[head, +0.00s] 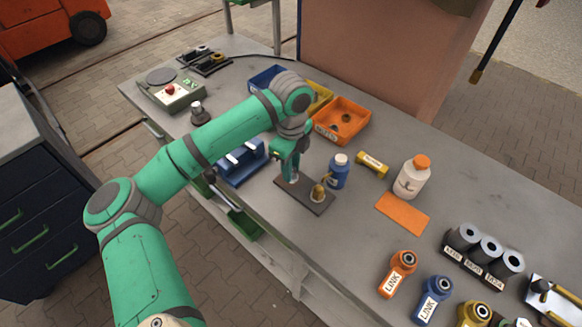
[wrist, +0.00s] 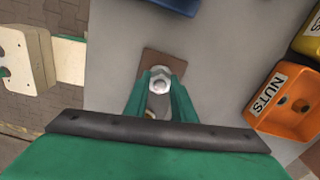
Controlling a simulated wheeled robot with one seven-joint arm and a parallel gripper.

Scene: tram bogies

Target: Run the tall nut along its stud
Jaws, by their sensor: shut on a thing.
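The tall nut (wrist: 160,84) is a silver hex piece between the two green fingers of my gripper (wrist: 160,78) in the wrist view. The round end of its stud shows in the nut's middle. In the head view my gripper (head: 290,176) points down over the left end of a dark base plate (head: 307,199) and is shut on the nut, which shows only as a pale bit at the fingertips. The plate also shows brownish in the wrist view (wrist: 166,60). How far the nut sits along the stud cannot be told.
A brass fitting (head: 319,192) stands on the plate's right end, with a blue bottle (head: 339,172) close behind. A blue fixture (head: 240,165) lies left. An orange nuts bin (head: 342,121) stands behind; it shows at right in the wrist view (wrist: 290,105). Bench is clear before the orange mat (head: 402,213).

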